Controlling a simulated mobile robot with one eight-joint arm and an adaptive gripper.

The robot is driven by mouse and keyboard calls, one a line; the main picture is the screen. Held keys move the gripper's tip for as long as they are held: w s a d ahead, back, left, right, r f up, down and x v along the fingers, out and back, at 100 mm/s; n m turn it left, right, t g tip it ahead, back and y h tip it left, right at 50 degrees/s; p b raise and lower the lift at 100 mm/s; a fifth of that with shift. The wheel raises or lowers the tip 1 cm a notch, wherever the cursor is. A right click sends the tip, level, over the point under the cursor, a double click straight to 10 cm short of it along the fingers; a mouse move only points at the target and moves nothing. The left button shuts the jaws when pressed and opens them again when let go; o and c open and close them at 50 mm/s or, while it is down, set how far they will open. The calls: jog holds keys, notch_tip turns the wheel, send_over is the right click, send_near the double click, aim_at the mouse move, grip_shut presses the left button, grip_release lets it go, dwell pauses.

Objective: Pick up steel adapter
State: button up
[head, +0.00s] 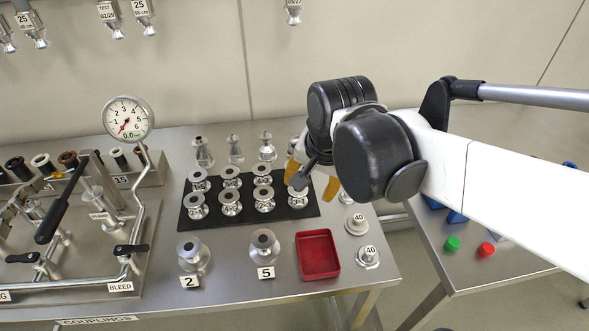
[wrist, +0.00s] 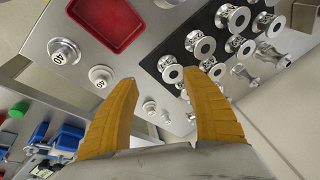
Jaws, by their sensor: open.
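Several steel adapters, spool-shaped with flanged ends, stand in two rows on a black mat (head: 248,211) on the steel table. The one at the front right (head: 297,193) is closest to my gripper (head: 312,178), which is open and empty above the mat's right end. Taller steel fittings (head: 267,148) stand behind the mat, some hidden by my arm. In the wrist view my yellow fingers (wrist: 158,78) are spread apart. A flanged steel adapter (wrist: 172,73) shows just beyond the right fingertip. I cannot tell which piece is the named adapter.
A red tray (head: 319,271) stands in front of the mat. Two round steel caps marked 40 (head: 368,257) lie to its right. Couplings labelled 2 (head: 190,254) and 5 (head: 264,244) stand at the front. A gauge (head: 129,119) and piping fill the left. A second table is at right.

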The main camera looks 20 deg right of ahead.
aim_at(298, 196)
jog(key=w+m+g+p, duration=0.4)
jog(key=w+m+p, duration=0.2)
jog(key=w+m, duration=0.3)
jog(key=shift+m, duration=0.4)
jog(key=f+b, duration=0.1)
jog(key=f, duration=0.2)
jog(key=s+f+b, duration=0.1)
jog(key=f+b, duration=0.1)
jog(key=f, duration=0.1)
jog(key=f+b, duration=0.2)
jog(key=f, duration=0.2)
jog(key=shift+s+d, duration=0.1)
jog(key=shift+s, duration=0.05)
jog(key=shift+r, duration=0.15)
jog(key=shift+c, duration=0.5)
jog(key=c, duration=1)
